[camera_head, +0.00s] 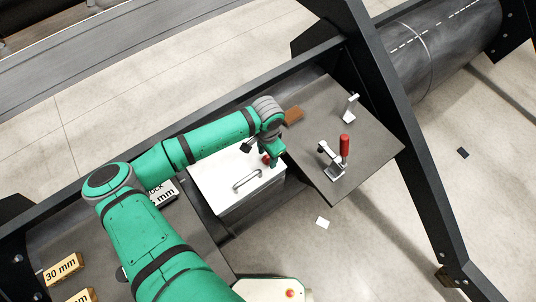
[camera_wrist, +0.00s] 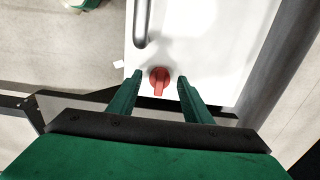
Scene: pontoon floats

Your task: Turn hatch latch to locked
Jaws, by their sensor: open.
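The hatch latch (camera_wrist: 159,80) is a red round knob with a raised grip bar, on the white hatch lid (camera_wrist: 205,45) near its edge. In the wrist view its bar points roughly up and down the picture. My gripper (camera_wrist: 160,76) is open, with one green finger on each side of the knob in the picture and gaps on both sides. I cannot tell how far the fingertips are above the lid. In the head view my gripper (camera_head: 272,158) is over the right edge of the lid and partly hides the red latch (camera_head: 265,159).
A grey bar handle (camera_head: 247,180) stands on the lid. A dark plate (camera_head: 345,160) to the right carries a red-handled toggle clamp (camera_head: 344,146), a small metal bracket (camera_head: 350,108) and a brown block (camera_head: 294,116). A black frame beam (camera_head: 395,130) rises beyond it. Labelled blocks (camera_head: 62,269) lie at lower left.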

